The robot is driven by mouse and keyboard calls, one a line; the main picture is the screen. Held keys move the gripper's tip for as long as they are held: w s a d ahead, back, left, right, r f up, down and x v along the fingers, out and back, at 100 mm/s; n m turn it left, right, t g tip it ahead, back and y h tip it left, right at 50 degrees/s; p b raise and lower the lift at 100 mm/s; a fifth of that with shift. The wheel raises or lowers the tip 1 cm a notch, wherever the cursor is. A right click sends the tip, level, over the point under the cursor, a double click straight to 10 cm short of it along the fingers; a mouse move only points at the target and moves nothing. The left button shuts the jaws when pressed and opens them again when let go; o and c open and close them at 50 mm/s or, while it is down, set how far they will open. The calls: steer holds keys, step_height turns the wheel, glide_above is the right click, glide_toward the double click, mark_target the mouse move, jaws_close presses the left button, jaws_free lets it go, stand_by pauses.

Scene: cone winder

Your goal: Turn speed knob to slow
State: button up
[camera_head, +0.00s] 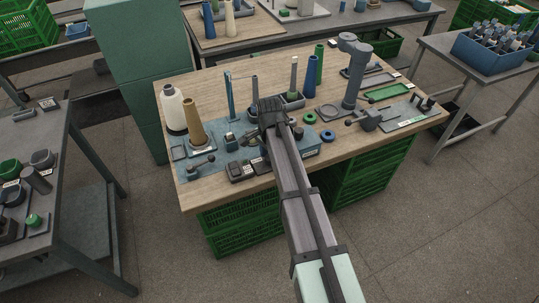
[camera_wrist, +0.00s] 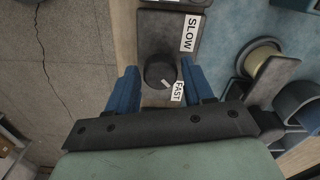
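A round dark speed knob (camera_wrist: 160,70) shows in the middle of the wrist view. A white FAST label (camera_wrist: 177,92) lies beside it, and a white SLOW label (camera_wrist: 189,32) is farther up. A short pale mark on the knob points toward the FAST label. My gripper (camera_wrist: 160,76) is open, with one blue finger at each side of the knob; I cannot tell whether they touch it. In the head view my gripper (camera_head: 272,112) is over the middle of the wooden bench, and I cannot make out the knob there.
A grey post (camera_head: 355,75) stands to the right. Small dark boxes (camera_head: 240,170) sit near the front edge. A round spool (camera_wrist: 262,60) is right of the knob.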

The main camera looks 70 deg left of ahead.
steer(key=c, duration=0.8)
steer(key=shift+o, duration=0.2)
steer(key=shift+n, duration=0.3)
steer(key=n, duration=0.9)
steer(key=shift+d, duration=0.1)
steer(key=n, duration=0.4)
steer(key=shift+w, duration=0.1)
steer(key=shift+n, duration=2.1)
